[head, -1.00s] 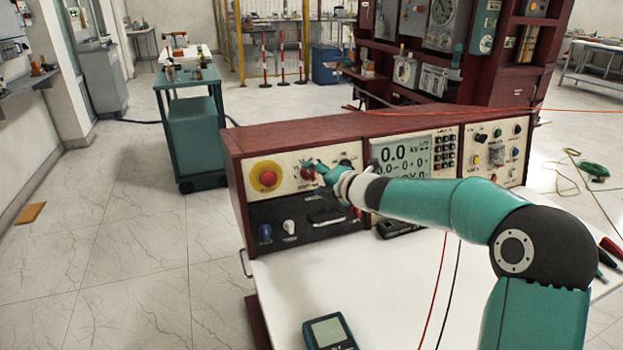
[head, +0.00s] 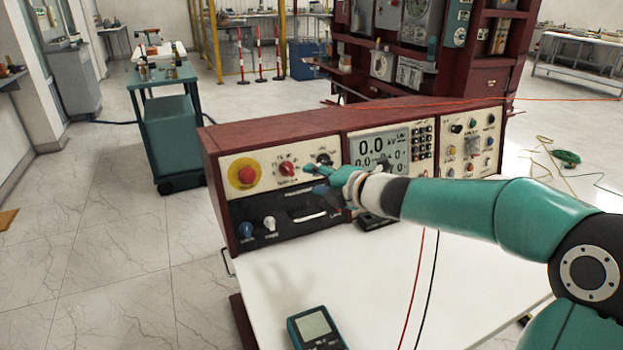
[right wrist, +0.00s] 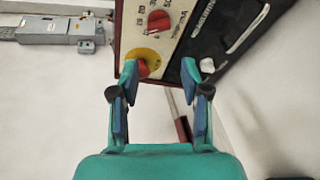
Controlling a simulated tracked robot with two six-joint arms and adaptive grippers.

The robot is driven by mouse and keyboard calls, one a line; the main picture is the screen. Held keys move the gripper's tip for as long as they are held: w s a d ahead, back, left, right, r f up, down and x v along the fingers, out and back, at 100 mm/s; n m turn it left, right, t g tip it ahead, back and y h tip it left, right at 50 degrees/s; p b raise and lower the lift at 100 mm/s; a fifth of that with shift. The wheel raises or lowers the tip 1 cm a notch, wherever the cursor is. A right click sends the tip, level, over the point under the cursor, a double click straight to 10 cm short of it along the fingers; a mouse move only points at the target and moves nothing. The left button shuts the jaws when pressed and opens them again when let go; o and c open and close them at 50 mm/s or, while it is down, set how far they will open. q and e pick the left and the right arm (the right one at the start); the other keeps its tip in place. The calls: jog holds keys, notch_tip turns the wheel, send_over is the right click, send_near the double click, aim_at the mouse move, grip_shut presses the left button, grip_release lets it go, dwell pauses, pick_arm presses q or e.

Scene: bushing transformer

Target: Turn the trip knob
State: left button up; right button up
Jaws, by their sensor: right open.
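The control panel's left section carries a red emergency button on a yellow disc (head: 244,174), a red rotary knob (head: 287,169) and a black rotary knob (head: 324,159). My right gripper (head: 316,178) is open and empty, in front of the panel just below the black knob. The right wrist view shows its two spread fingers (right wrist: 160,70), the red knob (right wrist: 158,21) beyond them, and the red button (right wrist: 145,66) partly behind one finger. My left gripper is out of view.
Blue and white knobs (head: 269,223) and a handle sit on the black lower panel. A handheld meter (head: 316,330) lies on the white tabletop (head: 290,275). Red and black leads cross the top. A teal cart (head: 172,135) stands at the left.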

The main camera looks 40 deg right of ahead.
jog(key=a+m+t+y, duration=0.1)
jog(key=a+m, duration=0.2)
jog(key=m, duration=0.1)
jog(key=m+t+h+b, duration=0.3)
jog(key=m+b, duration=0.2)
jog(key=m, duration=0.7)
send_near(289, 172)
jog(key=w, duration=0.2)
jog(key=w+p, duration=0.1)
jog(key=w, duration=0.2)
jog(key=w+d+p, duration=0.1)
jog(key=w, duration=0.2)
jog(key=shift+w+r, duration=0.25)
grip_shut()
